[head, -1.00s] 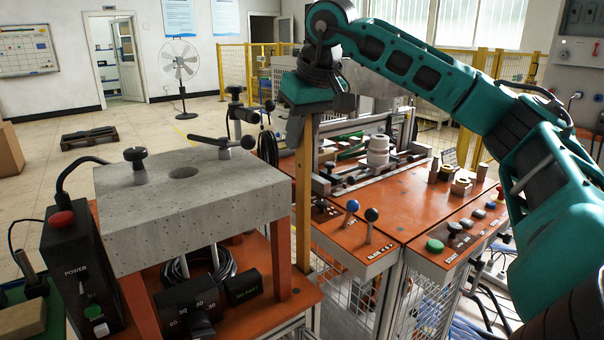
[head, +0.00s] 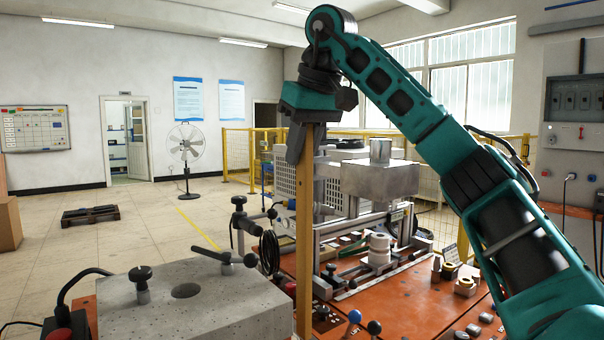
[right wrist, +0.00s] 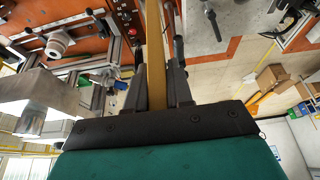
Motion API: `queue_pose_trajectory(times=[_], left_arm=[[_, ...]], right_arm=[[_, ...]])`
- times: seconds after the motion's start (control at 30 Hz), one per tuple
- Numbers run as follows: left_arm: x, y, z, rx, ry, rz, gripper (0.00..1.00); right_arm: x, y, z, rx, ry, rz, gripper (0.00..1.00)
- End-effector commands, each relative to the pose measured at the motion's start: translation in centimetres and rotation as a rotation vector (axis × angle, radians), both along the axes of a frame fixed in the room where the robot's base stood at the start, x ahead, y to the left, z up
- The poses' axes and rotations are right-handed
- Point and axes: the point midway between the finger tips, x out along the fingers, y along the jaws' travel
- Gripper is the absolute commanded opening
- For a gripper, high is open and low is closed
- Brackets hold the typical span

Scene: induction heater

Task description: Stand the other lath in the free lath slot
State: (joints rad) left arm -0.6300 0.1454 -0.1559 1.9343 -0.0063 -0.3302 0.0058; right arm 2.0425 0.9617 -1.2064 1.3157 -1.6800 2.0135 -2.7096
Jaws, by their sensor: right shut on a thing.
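My right gripper (head: 302,138) is shut on the upper part of a long wooden lath (head: 304,225), which hangs upright in the head view. The lath's lower end is cut off by the bottom of the picture. In the right wrist view, the lath (right wrist: 154,60) runs between the two dark fingers of the gripper (right wrist: 156,75). I cannot make out the free lath slot or another lath in these frames. My left gripper is not in view.
A grey perforated block (head: 190,305) with a hole and black clamp handles is left of the lath. An orange bench (head: 430,300) with a metal frame, white spools (head: 379,248) and knobs lies behind and right. Open floor (head: 120,235) is at left.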

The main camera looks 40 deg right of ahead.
Motion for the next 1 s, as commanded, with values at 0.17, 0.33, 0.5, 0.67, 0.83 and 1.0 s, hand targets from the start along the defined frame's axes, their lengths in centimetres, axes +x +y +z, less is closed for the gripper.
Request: queue_pose_trajectory(times=[0.17, 0.33, 0.5, 0.67, 0.83, 1.0], left_arm=[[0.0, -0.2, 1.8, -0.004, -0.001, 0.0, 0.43], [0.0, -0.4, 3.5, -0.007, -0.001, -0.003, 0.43], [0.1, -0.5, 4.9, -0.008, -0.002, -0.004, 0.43], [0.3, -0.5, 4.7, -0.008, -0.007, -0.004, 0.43], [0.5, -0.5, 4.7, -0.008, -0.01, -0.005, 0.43], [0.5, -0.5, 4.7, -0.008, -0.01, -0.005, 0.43]], right_arm=[[0.0, 0.0, 2.4, -0.001, -0.002, -0.001, 0.0], [0.0, 0.0, 3.9, -0.001, -0.001, -0.001, 0.0], [0.0, 0.0, 4.9, -0.001, -0.001, 0.0, 0.0], [0.0, 0.0, 5.8, 0.001, -0.002, -0.002, 0.0], [0.0, 0.0, 7.2, -0.001, -0.004, -0.002, 0.0], [0.0, 0.0, 8.5, 0.0, -0.002, 0.0, 0.0]])
